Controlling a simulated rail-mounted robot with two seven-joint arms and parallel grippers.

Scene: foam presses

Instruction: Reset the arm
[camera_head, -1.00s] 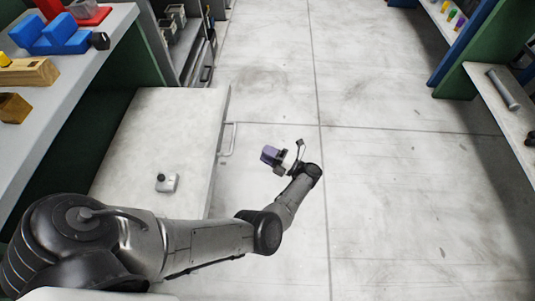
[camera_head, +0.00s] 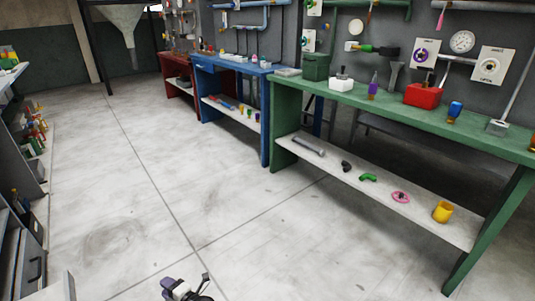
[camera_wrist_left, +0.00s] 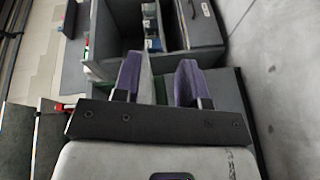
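My left gripper (camera_head: 168,284) shows at the bottom edge of the head view, over the pale floor. Only its purple fingers and a bit of the wrist show there; most of the arm is out of the picture. In the left wrist view its two purple fingers (camera_wrist_left: 158,78) stand apart with a clear gap and nothing between them. Grey cabinet parts show beyond the fingers, not held. My right gripper is in neither view.
A green workbench (camera_head: 440,121) with tools on top and a lower shelf stands at right. A blue bench (camera_head: 263,117) and a red bench (camera_head: 180,86) stand farther back. Grey drawers (camera_head: 30,262) stand at the left edge. The floor (camera_head: 130,185) between is clear.

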